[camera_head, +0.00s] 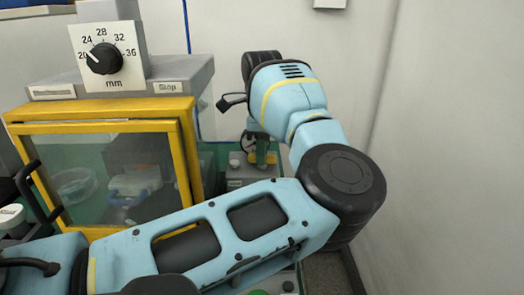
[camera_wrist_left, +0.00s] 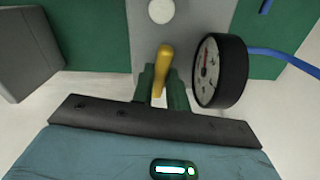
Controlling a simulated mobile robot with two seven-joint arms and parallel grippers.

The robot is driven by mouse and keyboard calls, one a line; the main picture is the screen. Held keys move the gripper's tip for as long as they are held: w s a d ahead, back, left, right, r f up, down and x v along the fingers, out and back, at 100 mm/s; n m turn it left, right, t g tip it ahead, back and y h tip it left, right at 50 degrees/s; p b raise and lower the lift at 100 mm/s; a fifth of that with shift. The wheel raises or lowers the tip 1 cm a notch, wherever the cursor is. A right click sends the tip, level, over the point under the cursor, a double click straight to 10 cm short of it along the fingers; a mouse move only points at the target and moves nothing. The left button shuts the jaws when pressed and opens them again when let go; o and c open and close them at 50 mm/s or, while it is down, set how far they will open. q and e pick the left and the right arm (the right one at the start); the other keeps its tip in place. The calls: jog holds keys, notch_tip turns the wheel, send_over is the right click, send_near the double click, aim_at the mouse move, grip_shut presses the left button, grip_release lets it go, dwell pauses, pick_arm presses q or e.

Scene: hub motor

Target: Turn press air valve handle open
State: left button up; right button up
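The yellow press air valve handle (camera_wrist_left: 161,70) stands between the two dark green fingers of my left gripper (camera_wrist_left: 162,92) in the left wrist view. The fingers are close together and appear shut on it, with a small pale gap below its end. In the head view the yellow handle (camera_head: 271,158) shows beyond my left arm, above a grey block (camera_head: 245,176). My left gripper (camera_head: 262,150) is small and partly hidden there. My right gripper is not in view.
A round pressure gauge (camera_wrist_left: 220,70) with a blue hose (camera_wrist_left: 285,57) is close to the right of the fingers. The yellow-framed press guard (camera_head: 188,150) stands left of the handle, under a dial box (camera_head: 108,58). A pale wall (camera_head: 455,150) bounds the right side.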

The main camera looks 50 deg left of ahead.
pick_arm(q)
grip_shut()
